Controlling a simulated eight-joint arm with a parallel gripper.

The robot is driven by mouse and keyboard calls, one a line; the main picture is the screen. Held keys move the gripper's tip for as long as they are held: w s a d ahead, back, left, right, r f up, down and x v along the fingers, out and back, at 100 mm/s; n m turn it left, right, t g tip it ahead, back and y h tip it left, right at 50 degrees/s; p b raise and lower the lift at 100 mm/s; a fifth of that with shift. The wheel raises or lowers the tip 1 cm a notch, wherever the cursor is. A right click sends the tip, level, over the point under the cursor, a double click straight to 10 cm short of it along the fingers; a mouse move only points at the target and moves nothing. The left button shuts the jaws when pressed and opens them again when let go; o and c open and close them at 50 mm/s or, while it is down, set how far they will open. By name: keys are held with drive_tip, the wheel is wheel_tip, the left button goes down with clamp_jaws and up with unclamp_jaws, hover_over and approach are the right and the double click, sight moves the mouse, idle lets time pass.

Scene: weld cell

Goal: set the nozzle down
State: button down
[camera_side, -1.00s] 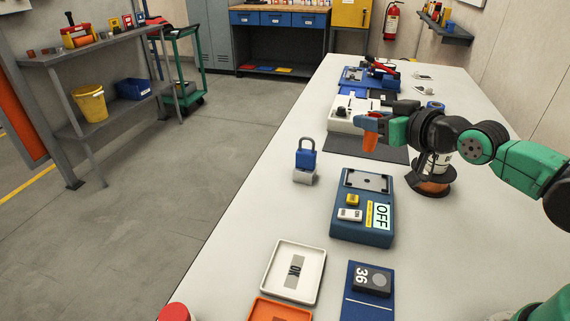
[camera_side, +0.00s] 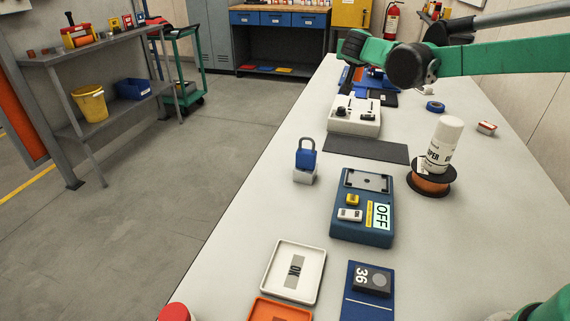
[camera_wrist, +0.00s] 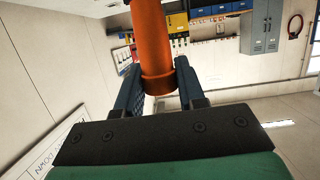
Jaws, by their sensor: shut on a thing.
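My gripper (camera_wrist: 158,82) is shut on an orange cylindrical piece, which I take to be the nozzle (camera_wrist: 153,45). It stands between the two dark fingers in the wrist view, with a thicker collar at its lower end. Its far end runs out of the top of that view. In the side view my arm reaches left across the back of the table, and neither the fingers nor the nozzle can be made out there.
On the white table (camera_side: 250,230) are a dark mat (camera_side: 367,150), a white box with knobs (camera_side: 354,117), a can (camera_side: 443,145) on a wire spool (camera_side: 430,183), a padlock (camera_side: 306,155), a blue OFF unit (camera_side: 348,222) and a pale tray (camera_side: 314,277). Bare table lies right of the spool.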

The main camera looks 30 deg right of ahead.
wheel_tip(320, 180, down, 18)
drive_tip(key=shift+r, duration=0.1)
drive_tip(key=shift+f, duration=0.25)
drive_tip(key=shift+f, duration=0.35)
drive_tip(key=c, duration=0.5)
unclamp_jaws()
